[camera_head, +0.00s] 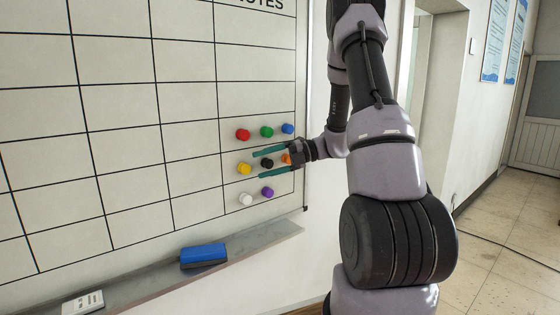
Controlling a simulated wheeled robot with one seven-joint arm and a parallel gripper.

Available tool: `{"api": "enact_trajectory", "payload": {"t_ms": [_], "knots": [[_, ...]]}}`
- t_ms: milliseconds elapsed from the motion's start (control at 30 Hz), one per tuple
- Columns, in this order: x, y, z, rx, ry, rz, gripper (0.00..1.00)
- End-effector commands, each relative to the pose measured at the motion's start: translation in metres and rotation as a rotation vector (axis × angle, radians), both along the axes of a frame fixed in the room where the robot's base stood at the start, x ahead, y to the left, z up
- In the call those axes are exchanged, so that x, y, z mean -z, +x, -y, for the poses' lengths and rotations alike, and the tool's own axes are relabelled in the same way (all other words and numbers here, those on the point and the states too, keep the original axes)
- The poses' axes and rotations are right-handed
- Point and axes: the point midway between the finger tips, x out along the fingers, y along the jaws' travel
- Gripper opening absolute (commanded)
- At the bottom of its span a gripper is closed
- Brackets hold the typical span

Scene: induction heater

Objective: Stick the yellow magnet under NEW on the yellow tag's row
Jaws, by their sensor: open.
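The yellow magnet (244,168) sticks to the whiteboard (130,100) in the lower right of its grid, at the left of a cluster of magnets. My gripper (257,165) reaches in from the right with its two green fingers open, pointing left. The fingertips are just short of the yellow magnet, which does not appear to be between them. A black magnet (267,163) shows between the fingers, and an orange magnet (286,158) is close to the palm, partly hidden. Whether the fingers touch the board is unclear. The NEW column heading and the yellow tag are out of view.
Red (243,134), green (267,131) and blue (288,128) magnets sit above my fingers; white (246,199) and purple (267,192) ones below. A blue eraser (203,255) and a white box (83,303) lie on the ledge (150,280). Grid cells to the left are empty.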

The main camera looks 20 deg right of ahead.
Motion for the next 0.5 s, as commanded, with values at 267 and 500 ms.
{"api": "enact_trajectory", "payload": {"t_ms": [267,500], "knots": [[0.009,0.006,-0.036,-0.003,0.0,0.0,0.76],[0.011,0.008,-0.044,-0.001,-0.001,0.001,0.76]]}}
